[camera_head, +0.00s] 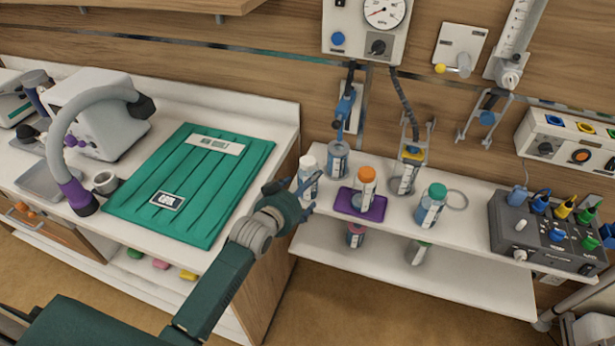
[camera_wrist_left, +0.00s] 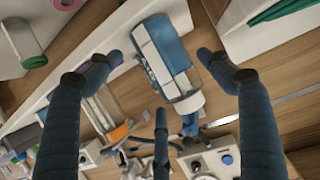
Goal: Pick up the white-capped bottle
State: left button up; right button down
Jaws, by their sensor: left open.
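The white-capped bottle (camera_head: 308,184) stands upright at the left end of the white shelf, its lower part partly covered by my left gripper. In the left wrist view the bottle (camera_wrist_left: 165,52), with its blue and white label, appears upside down between my two finger lines. My left gripper (camera_head: 301,194) is right in front of the bottle, open, with nothing held. In the left wrist view its fingertips (camera_wrist_left: 160,56) lie on either side of the bottle with gaps showing; whether either touches is not visible. My right gripper is not in view.
An orange-capped bottle (camera_head: 366,185) stands on a purple tray (camera_head: 350,208) close by on the right. A green-capped bottle (camera_head: 432,205) is farther right. A blue-topped jar (camera_head: 337,160) stands behind. The counter with a green mat (camera_head: 232,165) borders the left.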

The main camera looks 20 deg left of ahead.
pick_arm(q)
jog(key=x, duration=0.3)
jog(key=shift+w+f, duration=0.15)
jog(key=shift+w, duration=0.25)
jog(key=shift+s, duration=0.1)
jog(key=shift+c, duration=1.3)
jog(key=c, duration=0.9)
jog(key=shift+c, duration=0.3)
jog(key=shift+r, duration=0.2)
